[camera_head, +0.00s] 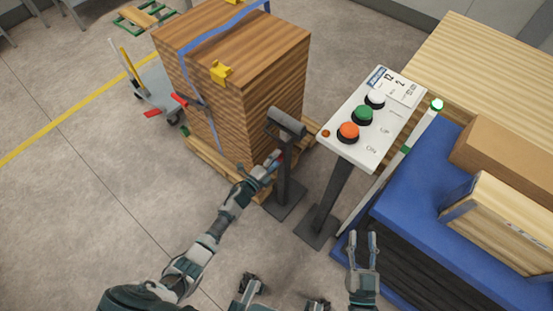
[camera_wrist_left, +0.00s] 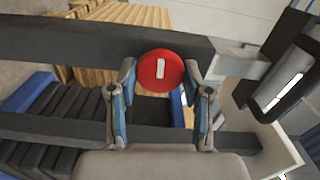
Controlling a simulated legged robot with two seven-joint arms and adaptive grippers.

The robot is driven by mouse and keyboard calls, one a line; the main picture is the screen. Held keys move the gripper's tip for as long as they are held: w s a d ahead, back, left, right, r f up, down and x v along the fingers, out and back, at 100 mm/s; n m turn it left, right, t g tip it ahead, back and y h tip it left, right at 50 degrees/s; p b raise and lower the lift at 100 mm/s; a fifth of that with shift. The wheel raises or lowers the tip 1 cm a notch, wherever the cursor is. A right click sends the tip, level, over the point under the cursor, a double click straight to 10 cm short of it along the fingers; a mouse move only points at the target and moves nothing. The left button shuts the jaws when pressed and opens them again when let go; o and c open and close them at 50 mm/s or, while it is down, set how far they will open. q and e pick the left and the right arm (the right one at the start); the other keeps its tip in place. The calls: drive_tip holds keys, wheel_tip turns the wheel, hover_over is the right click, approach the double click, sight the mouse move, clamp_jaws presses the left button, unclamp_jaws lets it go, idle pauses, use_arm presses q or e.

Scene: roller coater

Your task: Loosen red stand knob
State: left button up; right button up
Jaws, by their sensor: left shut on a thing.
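The red stand knob (camera_wrist_left: 160,71) is a round disc with a pale mark at its centre, on the dark post of the stand. In the left wrist view my left gripper (camera_wrist_left: 160,76) has a finger on each side of it, shut on its rim. In the head view the left gripper (camera_head: 272,163) reaches the post of the dark stand (camera_head: 286,178), and the knob is mostly hidden there. My right gripper (camera_head: 362,240) is open and empty, at the lower right in front of the blue conveyor.
A strapped wooden stack (camera_head: 230,85) stands on a pallet behind the stand. A white control panel (camera_head: 372,118) with white, green and orange buttons is to the right. A blue conveyor (camera_head: 425,185) carries boxes. The floor at left is mostly clear.

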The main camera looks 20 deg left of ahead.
use_arm(q)
drive_tip(key=shift+a, duration=0.35)
drive_tip(key=o, duration=1.1)
drive_tip(key=shift+f, duration=0.1)
drive_tip(key=shift+c, duration=0.2)
drive_tip(key=shift+o, duration=0.5)
use_arm(e)
drive_tip(key=shift+w+a, duration=0.15)
drive_tip(key=shift+a, duration=0.1)
use_arm(q)
drive_tip(key=v, duration=1.2)
use_arm(e)
drive_tip(key=shift+d, duration=0.1)
use_arm(q)
drive_tip(key=shift+w, duration=0.1)
